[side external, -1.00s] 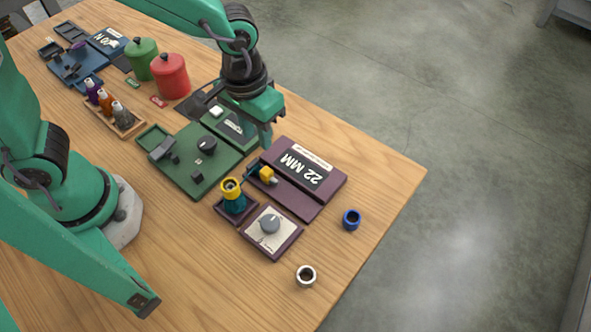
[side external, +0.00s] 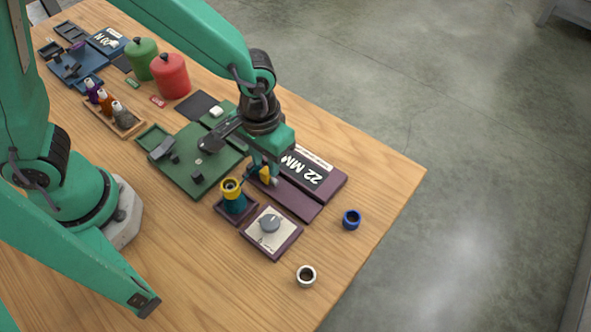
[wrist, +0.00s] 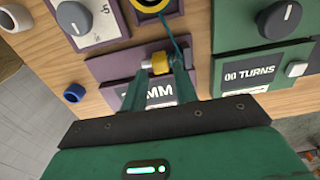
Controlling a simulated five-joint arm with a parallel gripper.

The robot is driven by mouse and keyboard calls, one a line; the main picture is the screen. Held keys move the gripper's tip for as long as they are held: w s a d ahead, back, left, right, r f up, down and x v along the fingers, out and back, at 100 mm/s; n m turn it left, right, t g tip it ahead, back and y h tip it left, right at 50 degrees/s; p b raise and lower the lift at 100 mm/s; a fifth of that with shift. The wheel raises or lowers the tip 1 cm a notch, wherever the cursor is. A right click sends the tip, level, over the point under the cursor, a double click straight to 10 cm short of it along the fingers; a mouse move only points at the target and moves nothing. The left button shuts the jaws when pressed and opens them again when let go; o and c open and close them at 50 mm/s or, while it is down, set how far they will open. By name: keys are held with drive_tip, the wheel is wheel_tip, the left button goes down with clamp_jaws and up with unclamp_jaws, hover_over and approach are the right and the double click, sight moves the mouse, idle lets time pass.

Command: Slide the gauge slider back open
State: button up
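The purple gauge (side external: 290,200) shows "22 MM" on its dark display, and the display is partly covered by my fingers in the wrist view (wrist: 103,68). Its yellow slider piece (side external: 264,173) sits on the side nearer the teal spool, and a silvery end shows beside the yellow in the wrist view (wrist: 160,63). My gripper (side external: 266,176) is low over the gauge at the slider. In the wrist view my two fingers (wrist: 160,76) are apart, with the slider piece between or just beyond their tips. I cannot tell whether they touch it.
A teal spool with a yellow top (side external: 233,193) stands beside the gauge, a teal thread running toward the slider. A dial box (side external: 283,238), white ring (side external: 306,276) and blue ring (side external: 352,219) lie nearby. The green winder (side external: 197,180) is on the other side.

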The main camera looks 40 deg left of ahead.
sight(266, 171)
drive_tip(key=shift+f, duration=1.9)
clamp_jaws()
